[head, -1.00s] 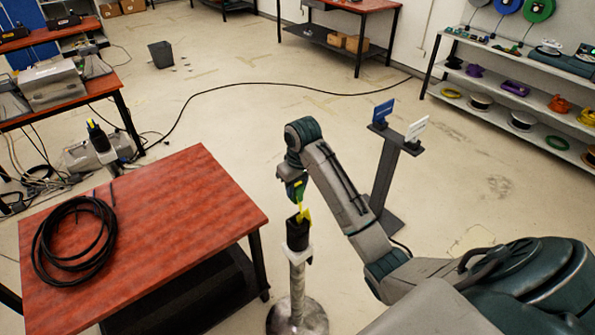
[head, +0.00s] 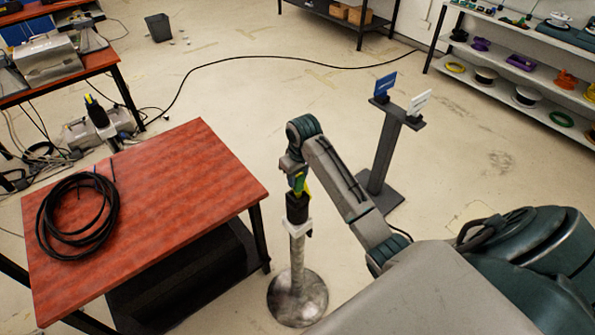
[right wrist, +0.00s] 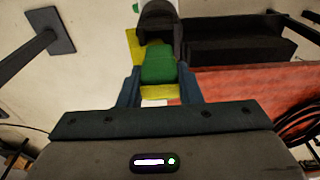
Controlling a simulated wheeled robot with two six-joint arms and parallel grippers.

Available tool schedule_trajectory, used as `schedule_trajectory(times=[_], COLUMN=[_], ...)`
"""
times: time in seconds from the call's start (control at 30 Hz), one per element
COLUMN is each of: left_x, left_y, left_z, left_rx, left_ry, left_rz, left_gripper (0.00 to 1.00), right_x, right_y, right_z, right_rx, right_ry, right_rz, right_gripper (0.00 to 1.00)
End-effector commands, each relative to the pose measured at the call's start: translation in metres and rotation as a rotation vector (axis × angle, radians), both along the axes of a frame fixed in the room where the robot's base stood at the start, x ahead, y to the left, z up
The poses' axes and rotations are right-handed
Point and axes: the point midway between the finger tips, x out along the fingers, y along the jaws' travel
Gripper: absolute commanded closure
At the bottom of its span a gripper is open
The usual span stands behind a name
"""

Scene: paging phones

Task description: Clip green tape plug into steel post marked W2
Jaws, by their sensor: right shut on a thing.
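My right gripper (head: 298,178) points down over a steel post (head: 297,258) with a black head (head: 297,208) and a round metal foot. The gripper is shut on a green plug (right wrist: 158,65), held between its two blue fingers in the right wrist view. Yellow parts show beside and below the plug there. The plug's far end meets or overlaps the black head (right wrist: 158,22) in that view; I cannot tell whether it is seated. No W2 marking is readable. My left gripper is not in view.
A red table (head: 150,215) with a black cable coil (head: 75,215) stands left of the post. A second post (head: 100,122) with a black and yellow top stands behind it. A dark stand (head: 383,165) with blue and white signs is behind my right arm.

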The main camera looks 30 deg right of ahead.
Motion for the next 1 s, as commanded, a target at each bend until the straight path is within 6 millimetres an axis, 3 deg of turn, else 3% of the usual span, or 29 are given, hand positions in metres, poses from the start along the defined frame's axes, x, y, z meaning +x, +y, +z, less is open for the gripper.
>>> schedule_trajectory(times=[0.4, 1.0], left_x=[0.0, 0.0], left_y=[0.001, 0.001], left_z=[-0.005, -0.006], left_rx=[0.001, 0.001], left_ry=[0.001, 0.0], left_rz=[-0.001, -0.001], left_gripper=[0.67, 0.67], right_x=[-0.001, 0.0], right_y=[0.0, 0.0], right_z=[-0.037, -0.039], right_rx=[0.0, 0.0], right_ry=[-0.001, -0.001], right_rz=[-0.001, -0.001], right_gripper=[0.92, 0.92])
